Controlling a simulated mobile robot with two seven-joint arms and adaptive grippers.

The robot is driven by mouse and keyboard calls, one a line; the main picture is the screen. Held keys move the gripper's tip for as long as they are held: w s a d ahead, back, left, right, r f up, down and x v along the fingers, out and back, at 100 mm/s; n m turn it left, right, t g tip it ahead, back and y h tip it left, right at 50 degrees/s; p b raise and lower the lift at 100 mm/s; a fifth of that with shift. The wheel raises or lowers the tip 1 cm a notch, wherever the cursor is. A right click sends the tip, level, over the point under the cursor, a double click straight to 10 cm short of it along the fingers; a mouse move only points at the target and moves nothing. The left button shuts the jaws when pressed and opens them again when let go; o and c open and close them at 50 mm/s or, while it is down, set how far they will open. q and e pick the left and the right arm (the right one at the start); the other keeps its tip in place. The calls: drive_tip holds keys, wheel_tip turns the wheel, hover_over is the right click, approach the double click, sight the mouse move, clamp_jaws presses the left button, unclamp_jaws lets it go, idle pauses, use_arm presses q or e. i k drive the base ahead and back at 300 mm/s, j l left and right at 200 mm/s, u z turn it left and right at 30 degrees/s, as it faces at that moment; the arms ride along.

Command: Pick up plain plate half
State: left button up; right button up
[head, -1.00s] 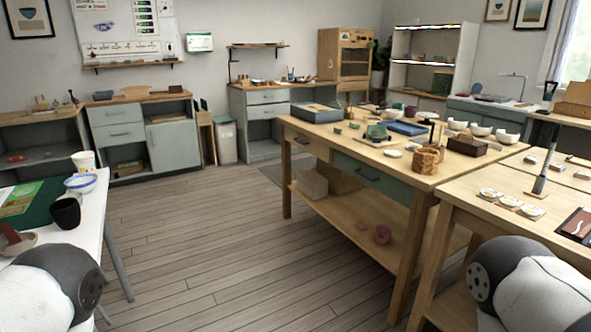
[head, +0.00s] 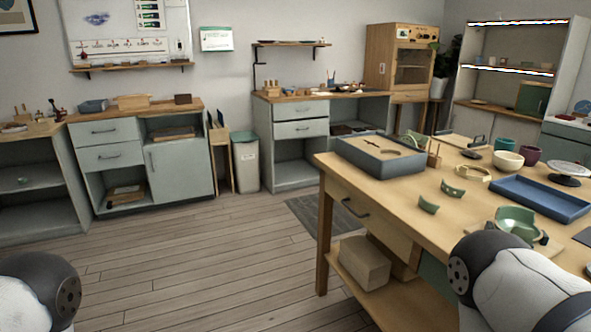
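I cannot make out a plain plate half for certain in the head view. Two curved green shards, one (head: 428,204) nearer and one (head: 452,189) behind it, lie on the wooden worktable (head: 470,222). Green bowl pieces (head: 515,220) sit farther right on the same table, partly hidden by my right arm. A white plate-like disc (head: 568,170) rests on a dark stand at the right. Neither gripper shows; only parts of my arms are in the lower corners.
A grey tray box (head: 380,163) stands on the table's far left corner, and a blue tray (head: 540,200) at its right. A cardboard-coloured block (head: 365,262) sits on the lower shelf. Cabinets (head: 180,165) and a bin (head: 246,166) line the back wall. The wooden floor (head: 200,270) is clear.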

sight(422, 139)
drive_tip(key=i+j+u, duration=0.2)
drive_tip(key=i, duration=0.6)
drive_tip(key=i+l+u, duration=0.2)
drive_tip(key=i, duration=0.6)
drive_tip(key=i+u, duration=0.2)
drive_tip(key=i, duration=0.65)
drive_tip(key=i+z, duration=0.25)
drive_tip(key=i, duration=0.3)
drive_tip(key=i+z, duration=0.3)
drive_tip(key=i, duration=0.25)
drive_tip(key=i+j+z, duration=0.25)
drive_tip(key=i, duration=0.25)
drive_tip(key=i+j+z, duration=0.25)
drive_tip(key=i, duration=0.25)
drive_tip(key=i+z, duration=0.15)
drive_tip(key=z, duration=0.35)
drive_tip(key=i+z, duration=0.2)
drive_tip(key=z, duration=0.3)
drive_tip(key=i+z, duration=0.2)
drive_tip(key=z, duration=0.3)
drive_tip(key=i+j+z, duration=0.15)
drive_tip(key=z, duration=0.35)
drive_tip(key=i+j+z, duration=0.1)
drive_tip(key=z, duration=0.4)
drive_tip(key=j, duration=0.1)
